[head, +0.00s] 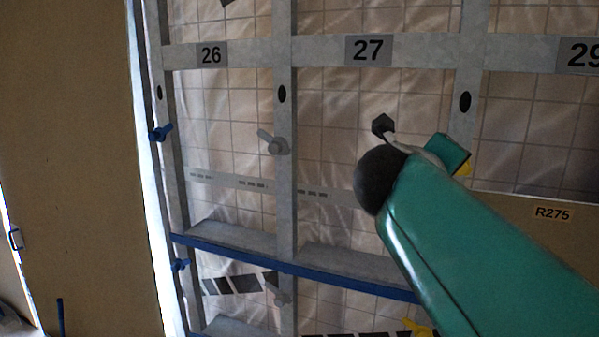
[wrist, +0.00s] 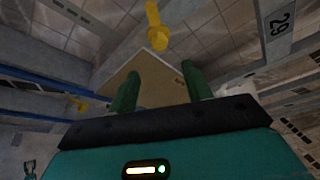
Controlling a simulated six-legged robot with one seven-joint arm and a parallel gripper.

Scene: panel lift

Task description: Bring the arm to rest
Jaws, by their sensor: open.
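My gripper (wrist: 160,70) shows in the wrist view with its two green fingers apart and nothing visibly clamped between them. A tan panel (wrist: 152,88) shows beyond and between the fingers; I cannot tell how far off it is. In the head view my teal arm (head: 480,250) reaches up from the lower right in front of the wall frame. Its far end is partly hidden behind the dark round joint. A tan panel labelled R275 (head: 552,213) sits in the frame to the right, partly covered by my arm.
A grey metal frame (head: 330,50) with numbered bays stands ahead. Grey pegs (head: 273,142), blue pegs (head: 160,132) and yellow pegs (head: 464,169) stick out of it. A yellow peg (wrist: 155,30) is ahead of the fingers. A blue rail (head: 300,270) crosses low. A brown board (head: 75,150) stands left.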

